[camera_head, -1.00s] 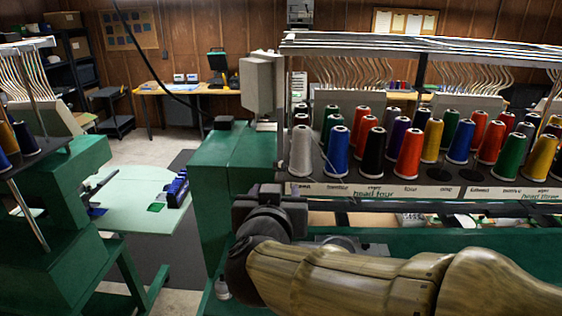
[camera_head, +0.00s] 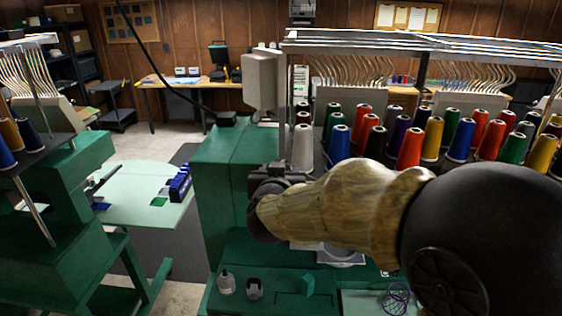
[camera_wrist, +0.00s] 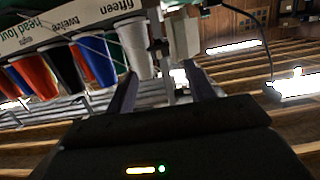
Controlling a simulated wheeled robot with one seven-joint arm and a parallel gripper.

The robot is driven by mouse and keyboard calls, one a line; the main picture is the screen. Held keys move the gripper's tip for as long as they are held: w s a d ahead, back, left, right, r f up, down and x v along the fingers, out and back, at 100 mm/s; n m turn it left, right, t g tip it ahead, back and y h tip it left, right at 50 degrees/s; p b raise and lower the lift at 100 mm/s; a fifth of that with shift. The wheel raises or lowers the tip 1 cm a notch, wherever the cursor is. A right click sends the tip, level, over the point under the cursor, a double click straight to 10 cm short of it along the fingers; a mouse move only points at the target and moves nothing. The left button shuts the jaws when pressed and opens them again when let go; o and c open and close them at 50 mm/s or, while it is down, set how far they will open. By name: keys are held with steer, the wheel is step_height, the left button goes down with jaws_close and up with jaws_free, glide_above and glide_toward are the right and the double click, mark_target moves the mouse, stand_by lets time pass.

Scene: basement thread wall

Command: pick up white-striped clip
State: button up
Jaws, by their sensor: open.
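A small dark clip-like object (camera_head: 254,289) with a pale patch stands on the green machine bed at the bottom of the head view. It may be the white-striped clip, but its stripes are too small to make out. My gripper (camera_wrist: 163,85) is open in the wrist view, its two dark fingers apart with no held object visible between them. It points toward the thread rack, with a white cone (camera_wrist: 135,45) just beyond the fingers. In the head view my arm covers part of the rack and bed, and the fingertips cannot be made out.
A small bottle (camera_head: 226,283) stands left of the dark object, and a green piece (camera_head: 308,285) lies to its right. Coloured cones (camera_head: 410,148) crowd the rack above the bed.

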mark_target(281, 160)
steer(key=shift+d, duration=0.1)
steer(key=w+p, duration=0.1)
steer(key=w, duration=0.2)
steer(key=w+p, duration=0.1)
steer(key=w, duration=0.1)
steer(key=shift+f+p, duration=0.35)
steer(key=shift+f, duration=0.05)
steer(key=shift+w+f, duration=0.1)
steer(key=shift+w, duration=0.05)
steer(key=shift+w, duration=0.1)
steer(key=c, duration=1.1)
jaws_close()
